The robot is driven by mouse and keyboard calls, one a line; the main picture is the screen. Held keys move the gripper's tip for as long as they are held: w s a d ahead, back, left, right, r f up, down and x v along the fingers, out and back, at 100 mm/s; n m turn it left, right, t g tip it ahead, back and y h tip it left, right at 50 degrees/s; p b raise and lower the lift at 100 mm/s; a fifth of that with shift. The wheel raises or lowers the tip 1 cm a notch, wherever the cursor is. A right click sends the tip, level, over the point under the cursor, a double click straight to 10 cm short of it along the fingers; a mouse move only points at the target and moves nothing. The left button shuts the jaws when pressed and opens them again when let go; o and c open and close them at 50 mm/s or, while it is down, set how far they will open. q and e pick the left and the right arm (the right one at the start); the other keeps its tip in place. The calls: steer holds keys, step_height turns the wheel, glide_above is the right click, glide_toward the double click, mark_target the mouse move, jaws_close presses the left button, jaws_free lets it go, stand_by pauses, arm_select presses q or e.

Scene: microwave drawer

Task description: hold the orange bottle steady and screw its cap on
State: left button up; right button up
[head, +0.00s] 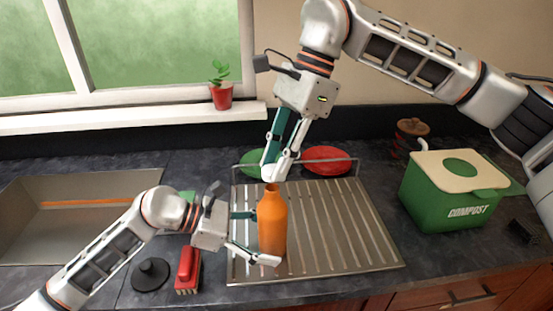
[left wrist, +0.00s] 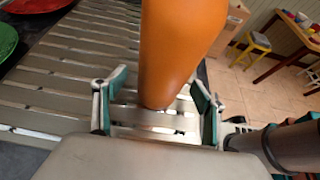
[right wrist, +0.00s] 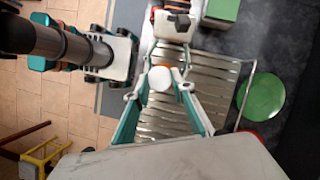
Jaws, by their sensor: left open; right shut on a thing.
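The orange bottle (head: 271,225) stands upright on the ribbed metal drainboard. My left gripper (head: 258,238) is open, with its fingers on either side of the bottle's lower part. In the left wrist view the bottle (left wrist: 175,45) rises between the spread fingers (left wrist: 157,103), with gaps beside it. My right gripper (head: 273,176) points down at the bottle's mouth from above. In the right wrist view its fingertips (right wrist: 165,85) close around a small pale round piece, the cap (right wrist: 160,78). The fingers mostly hide the cap in the head view, so I cannot tell how it is seated.
The drainboard (head: 345,235) has free room right of the bottle. A green plate (head: 258,163) and red plate (head: 326,160) lie behind it. A green compost bin (head: 440,195) stands right. A red brush (head: 187,270), black stopper (head: 150,274) and sink (head: 70,215) are left.

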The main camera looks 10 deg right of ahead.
arm_select(q)
steer(key=shift+d, duration=0.15)
steer(key=shift+c, duration=0.4)
steer(key=c, duration=1)
steer(key=shift+c, duration=0.2)
